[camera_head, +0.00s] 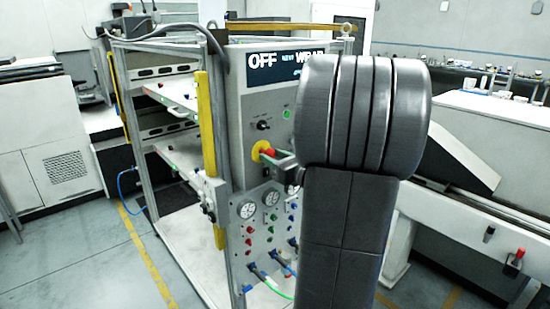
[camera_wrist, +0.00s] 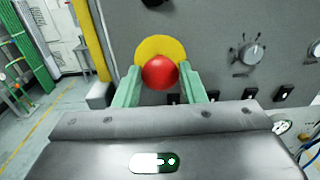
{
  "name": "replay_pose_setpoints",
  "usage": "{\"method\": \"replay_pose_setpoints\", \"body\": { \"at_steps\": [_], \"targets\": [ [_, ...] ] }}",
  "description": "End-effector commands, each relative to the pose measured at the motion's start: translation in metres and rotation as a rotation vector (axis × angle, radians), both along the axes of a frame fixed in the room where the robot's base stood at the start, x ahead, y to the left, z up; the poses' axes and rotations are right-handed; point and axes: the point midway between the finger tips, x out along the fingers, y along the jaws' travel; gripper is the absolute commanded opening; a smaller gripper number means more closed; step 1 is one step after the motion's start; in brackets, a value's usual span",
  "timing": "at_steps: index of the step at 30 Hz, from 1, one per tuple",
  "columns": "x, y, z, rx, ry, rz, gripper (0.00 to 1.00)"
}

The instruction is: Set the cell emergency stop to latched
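The emergency stop is a red mushroom button (camera_head: 266,152) on a yellow round plate (camera_head: 257,149), on the front of a grey control cabinet. In the wrist view the red button (camera_wrist: 160,72) lies between the two pale green fingers, with the yellow plate (camera_wrist: 160,46) behind it. My gripper (camera_wrist: 160,76) is open, with a finger on each side of the button and a small gap showing on both sides. In the head view my gripper (camera_head: 277,156) is close to the button, partly hidden by my arm. Whether anything touches the button I cannot tell.
A black selector knob (camera_head: 263,125) and a green lamp (camera_head: 287,114) are above the stop. Gauges (camera_head: 247,209) and coloured buttons are below it. A yellow post (camera_head: 207,125) stands left of the cabinet.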

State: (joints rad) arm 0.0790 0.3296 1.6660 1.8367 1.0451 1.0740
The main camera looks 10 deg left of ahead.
Motion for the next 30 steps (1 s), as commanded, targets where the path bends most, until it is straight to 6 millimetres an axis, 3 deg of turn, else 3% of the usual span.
{"method": "replay_pose_setpoints", "body": {
  "at_steps": [1, 3, 12, 19, 20, 23, 30],
  "targets": [
    [0.000, 0.000, 0.000, 0.000, 0.000, 0.000, 0.13],
    [0.000, 0.000, 0.000, 0.000, 0.000, 0.000, 0.00],
    [0.010, 0.014, -0.001, 0.000, 0.000, 0.002, 0.00],
    [0.011, 0.014, 0.000, 0.000, 0.000, 0.000, 0.00],
    [0.011, 0.014, 0.000, 0.000, 0.000, 0.000, 0.38],
    [0.011, 0.014, 0.000, 0.000, 0.000, 0.000, 0.58],
    [0.011, 0.014, 0.000, 0.000, 0.000, 0.000, 0.58]
  ]
}}
